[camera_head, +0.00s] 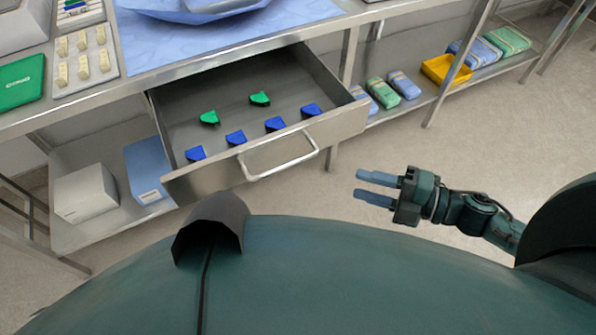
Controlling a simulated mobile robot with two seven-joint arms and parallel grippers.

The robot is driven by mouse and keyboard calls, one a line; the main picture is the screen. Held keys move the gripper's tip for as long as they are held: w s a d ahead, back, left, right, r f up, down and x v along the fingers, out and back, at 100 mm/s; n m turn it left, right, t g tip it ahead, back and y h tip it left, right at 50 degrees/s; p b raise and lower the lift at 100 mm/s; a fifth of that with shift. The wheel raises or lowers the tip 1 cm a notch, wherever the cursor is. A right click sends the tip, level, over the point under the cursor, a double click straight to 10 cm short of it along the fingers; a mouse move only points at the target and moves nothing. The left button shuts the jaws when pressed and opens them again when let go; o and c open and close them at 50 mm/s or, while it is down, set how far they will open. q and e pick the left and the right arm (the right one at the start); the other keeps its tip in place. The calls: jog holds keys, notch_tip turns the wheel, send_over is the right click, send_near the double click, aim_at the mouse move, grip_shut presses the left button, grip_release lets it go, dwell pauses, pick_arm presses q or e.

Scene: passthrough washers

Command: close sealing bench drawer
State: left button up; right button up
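The sealing bench drawer (223,178) is pulled out from under the steel bench. It has a silver bar handle (280,161) on its front. Inside lie two green pieces (259,98) and several blue pieces (236,137). My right gripper (365,184) is to the right of the drawer front and apart from the handle. Its two blue fingers point left, are spread with a gap between them, and hold nothing. My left gripper does not show.
The bench top (140,88) carries a blue mat (185,45), a green box (22,81) and a tray of small cream pieces (84,86). The lower shelf holds a white box (86,193), a blue box (148,170), packets (404,85) and a yellow tray (437,68). Floor at right is clear.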

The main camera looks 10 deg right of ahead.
aim_at(290, 165)
jog(key=shift+s+a+f+n+g, duration=0.1)
jog(key=shift+a+f+n+g, duration=0.2)
jog(key=shift+n+g, duration=0.35)
jog(key=shift+c, duration=0.6)
jog(key=shift+s+a+n+y, duration=0.1)
jog(key=shift+n+y, duration=0.15)
jog(key=shift+y, duration=0.05)
jog(key=shift+c, duration=0.8)
jog(key=shift+a, duration=0.2)
jog(key=shift+c, duration=0.8)
jog(key=p+x, duration=0.1)
jog(key=x, duration=0.8)
jog(key=shift+a+r, duration=0.1)
jog(key=shift+a, duration=0.05)
grip_shut()
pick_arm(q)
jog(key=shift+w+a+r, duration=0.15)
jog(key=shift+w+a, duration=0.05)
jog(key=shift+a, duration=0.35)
pick_arm(e)
jog(key=shift+w+a+f, duration=0.1)
jog(key=shift+w+f, duration=0.1)
jog(key=shift+w, duration=0.45)
jog(key=shift+w+a+f, duration=0.15)
jog(key=shift+w, duration=0.55)
jog(key=shift+w+a+f, duration=0.1)
jog(key=shift+w+f, duration=0.1)
jog(key=shift+w, duration=0.45)
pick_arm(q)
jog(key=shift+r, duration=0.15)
